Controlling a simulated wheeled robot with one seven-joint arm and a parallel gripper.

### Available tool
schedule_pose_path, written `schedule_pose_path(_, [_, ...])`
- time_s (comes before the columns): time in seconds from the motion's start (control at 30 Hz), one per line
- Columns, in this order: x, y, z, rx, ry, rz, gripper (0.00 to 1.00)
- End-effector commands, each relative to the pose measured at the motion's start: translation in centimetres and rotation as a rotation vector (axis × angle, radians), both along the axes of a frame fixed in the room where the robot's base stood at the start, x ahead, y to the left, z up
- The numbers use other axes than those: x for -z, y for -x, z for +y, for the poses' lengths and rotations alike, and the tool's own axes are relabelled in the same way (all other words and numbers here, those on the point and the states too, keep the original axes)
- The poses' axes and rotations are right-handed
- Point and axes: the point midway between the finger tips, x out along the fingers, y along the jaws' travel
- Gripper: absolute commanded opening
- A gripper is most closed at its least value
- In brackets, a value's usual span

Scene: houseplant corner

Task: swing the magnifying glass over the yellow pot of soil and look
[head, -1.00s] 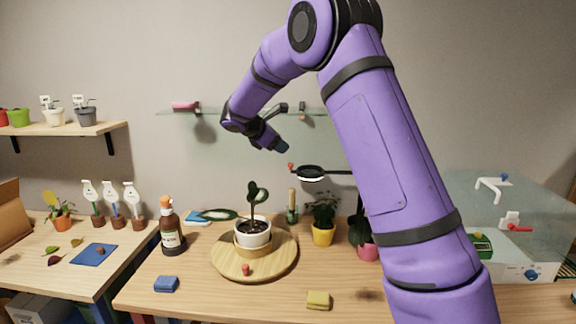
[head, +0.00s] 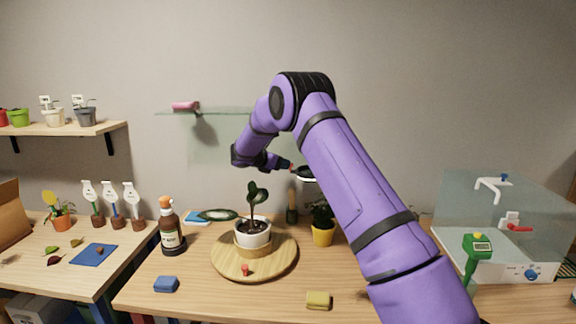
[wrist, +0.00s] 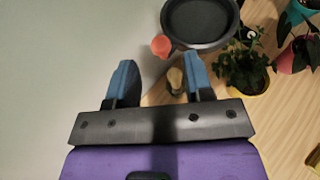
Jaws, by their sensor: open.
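The magnifying glass is a dark round lens (wrist: 201,22) on an arm, with a red knob (wrist: 161,46) on its rim. In the head view a sliver of its pale lens (head: 306,174) shows, the rest hidden behind my arm. My gripper (wrist: 160,76) is open, its blue fingertips apart and empty. The red knob appears in line with the gap, just ahead of the tips. In the head view my gripper (head: 288,166) is at the knob's side of the lens. The yellow pot (head: 322,236) holds a leafy plant and stands below and right of the lens; its rim shows in the wrist view (wrist: 262,90).
A white pot (head: 253,234) with a seedling stands on a round wooden turntable (head: 225,262). A brown bottle (head: 171,232) stands left of it. Blue (head: 166,284) and yellow (head: 318,300) sponges lie near the front edge. A clear tank (head: 515,205) and green meter (head: 477,250) stand at right.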

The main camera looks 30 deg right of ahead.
Motion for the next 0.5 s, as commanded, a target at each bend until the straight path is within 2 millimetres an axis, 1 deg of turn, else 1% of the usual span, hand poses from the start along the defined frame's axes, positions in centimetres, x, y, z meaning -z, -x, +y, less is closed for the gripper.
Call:
schedule_pose_path(0.03, [0.4, -0.2, -0.9, 0.002, -0.001, 0.000, 0.47])
schedule_pose_path(0.2, [1.2, -0.6, -2.9, 0.002, 0.000, 0.000, 0.47])
schedule_pose_path(0.33, [1.5, -0.8, -3.7, 0.001, 0.000, -0.001, 0.47])
schedule_pose_path(0.5, [1.6, -0.9, -3.9, 0.000, 0.000, -0.001, 0.47])
